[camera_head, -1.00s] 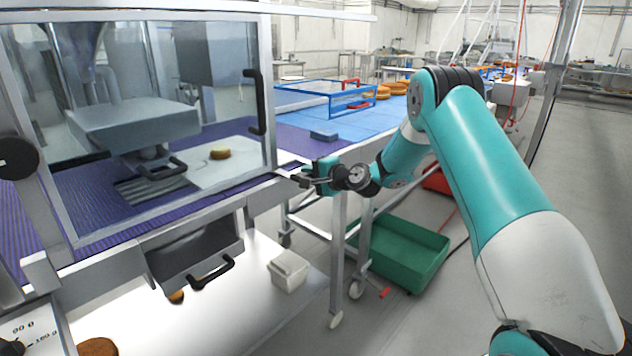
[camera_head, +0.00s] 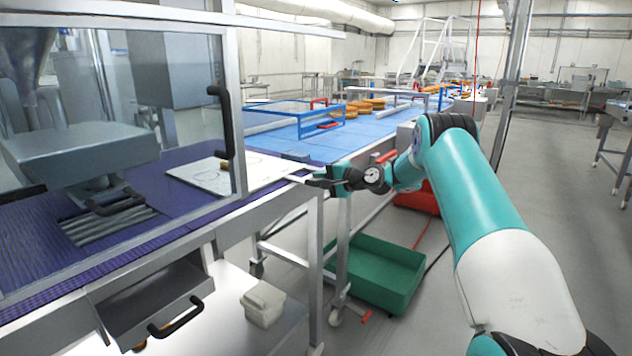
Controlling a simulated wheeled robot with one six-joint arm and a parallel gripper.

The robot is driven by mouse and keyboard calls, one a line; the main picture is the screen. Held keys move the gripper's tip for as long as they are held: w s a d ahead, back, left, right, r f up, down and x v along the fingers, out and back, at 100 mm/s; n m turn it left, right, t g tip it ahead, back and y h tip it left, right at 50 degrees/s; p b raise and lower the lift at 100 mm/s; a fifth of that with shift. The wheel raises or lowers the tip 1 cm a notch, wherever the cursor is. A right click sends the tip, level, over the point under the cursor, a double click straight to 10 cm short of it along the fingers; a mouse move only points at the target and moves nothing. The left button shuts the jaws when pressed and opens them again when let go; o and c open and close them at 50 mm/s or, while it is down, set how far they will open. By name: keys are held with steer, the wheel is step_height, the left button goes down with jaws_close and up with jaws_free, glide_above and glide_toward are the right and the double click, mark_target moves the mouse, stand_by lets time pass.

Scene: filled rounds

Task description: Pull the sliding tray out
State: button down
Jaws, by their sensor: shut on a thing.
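The sliding tray (camera_head: 262,174) is a flat white plate on the purple belt, passing under the clear guard and out past its right post. Faint round outlines show on it, and a brown round (camera_head: 224,163) sits on it, partly hidden by the guard's post and handle. My gripper (camera_head: 312,179) is shut at the tray's right end, beyond the belt's edge. The exact spot gripped is small and partly hidden by the fingers.
The clear guard (camera_head: 190,105) has a black upright handle (camera_head: 222,125). Below the belt are a grey drawer (camera_head: 150,300) and a white tub (camera_head: 263,302). A green crate (camera_head: 375,272) stands on the floor. A blue belt (camera_head: 340,140) lies behind. Open floor lies to the right.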

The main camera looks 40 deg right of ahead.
steer(key=shift+d+h, duration=0.3)
steer(key=shift+d, duration=0.1)
steer(key=c, duration=1.1)
jaws_free()
steer(key=shift+d, duration=0.15)
steer(key=shift+o, duration=0.2)
steer(key=shift+a, duration=0.35)
steer(key=b+v, duration=0.1)
steer(key=v, duration=1.6)
steer(key=shift+d, duration=0.25)
steer(key=shift+s+f, duration=0.1)
